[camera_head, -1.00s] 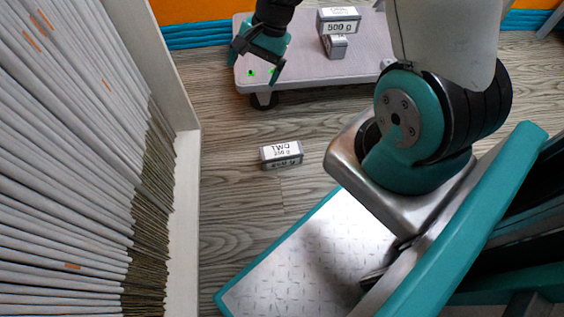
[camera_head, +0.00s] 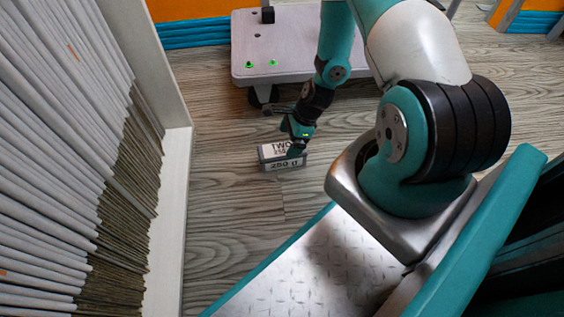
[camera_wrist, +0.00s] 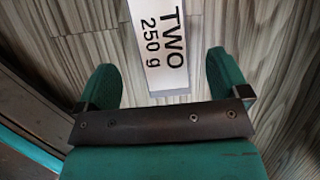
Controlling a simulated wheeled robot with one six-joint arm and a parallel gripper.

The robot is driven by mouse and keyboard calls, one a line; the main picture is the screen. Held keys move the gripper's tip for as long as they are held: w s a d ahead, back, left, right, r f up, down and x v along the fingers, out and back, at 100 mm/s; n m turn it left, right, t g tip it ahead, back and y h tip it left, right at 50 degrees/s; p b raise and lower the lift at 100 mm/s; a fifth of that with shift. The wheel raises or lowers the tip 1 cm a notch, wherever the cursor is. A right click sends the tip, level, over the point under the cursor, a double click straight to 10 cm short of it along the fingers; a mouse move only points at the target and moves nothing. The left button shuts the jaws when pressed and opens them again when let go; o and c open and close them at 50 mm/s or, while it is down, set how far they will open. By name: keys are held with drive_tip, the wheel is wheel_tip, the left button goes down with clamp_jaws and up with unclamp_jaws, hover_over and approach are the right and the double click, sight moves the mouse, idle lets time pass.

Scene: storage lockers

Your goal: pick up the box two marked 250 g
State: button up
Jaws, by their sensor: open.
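The box two (camera_head: 270,160), a small grey box with a white label reading TWO 250 g, lies on the wood floor in the head view. My gripper (camera_head: 297,145) is just above its right side and hides part of its label. In the wrist view the box (camera_wrist: 163,45) lies ahead of and partly between the two open teal fingers of my gripper (camera_wrist: 162,85). There is floor on both sides of it, and its far end is cut off by the frame edge. I cannot tell whether a finger touches it.
A low wheeled platform (camera_head: 300,62) stands behind the box, with a small black block (camera_head: 267,14) on it. A shelf of packed files (camera_head: 60,170) with a pale side panel lines the left. My base takes up the lower right. Floor left of the box is free.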

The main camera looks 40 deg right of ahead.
sight(282, 148)
drive_tip(key=shift+b+x, duration=3.1)
drive_tip(key=shift+x, duration=0.7)
drive_tip(key=shift+w+r, duration=0.1)
drive_tip(key=shift+w, duration=0.05)
drive_tip(key=c, duration=1.1)
drive_tip(key=shift+c, duration=0.2)
drive_tip(key=shift+r, duration=0.15)
